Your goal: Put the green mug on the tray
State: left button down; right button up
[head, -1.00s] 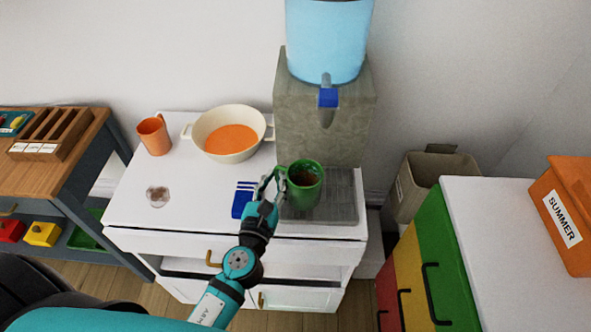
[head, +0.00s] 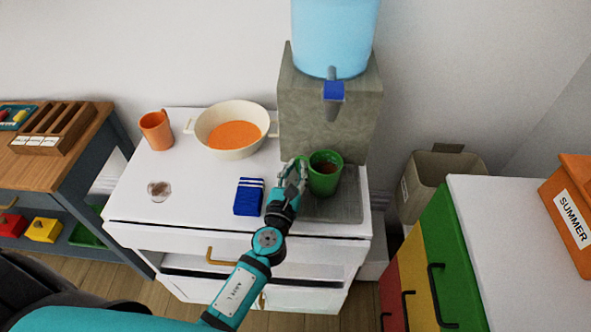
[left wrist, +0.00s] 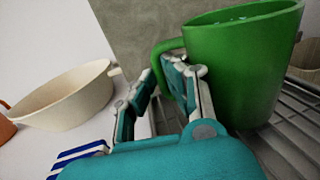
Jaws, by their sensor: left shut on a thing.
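The green mug (head: 325,178) is upright over the grey ribbed tray (head: 345,208) in front of the water dispenser. It also shows large in the left wrist view (left wrist: 245,65), with its handle toward my gripper. My left gripper (head: 292,170) is shut on the mug's handle; its fingers (left wrist: 165,85) show at the handle in the left wrist view. The inside of the mug looks reddish brown. My right gripper is out of view.
The stone dispenser (head: 325,120) with a blue tap (head: 333,92) stands behind the mug.

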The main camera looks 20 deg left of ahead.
pick_arm(q)
jog(key=shift+f, duration=0.15)
jog(key=c, duration=1.4)
grip_release()
jog(key=shift+s, duration=0.25)
jog(key=s+b, duration=0.1)
jog(key=s, duration=0.6)
jog(key=s+d+b, duration=0.1)
jog(key=s, duration=0.2)
jog(key=shift+s+b, duration=0.3)
jog(key=shift+s, duration=0.05)
jog(key=shift+s+d+r, duration=0.1)
jog(key=shift+s+r, duration=0.1)
jog(key=shift+s, duration=0.25)
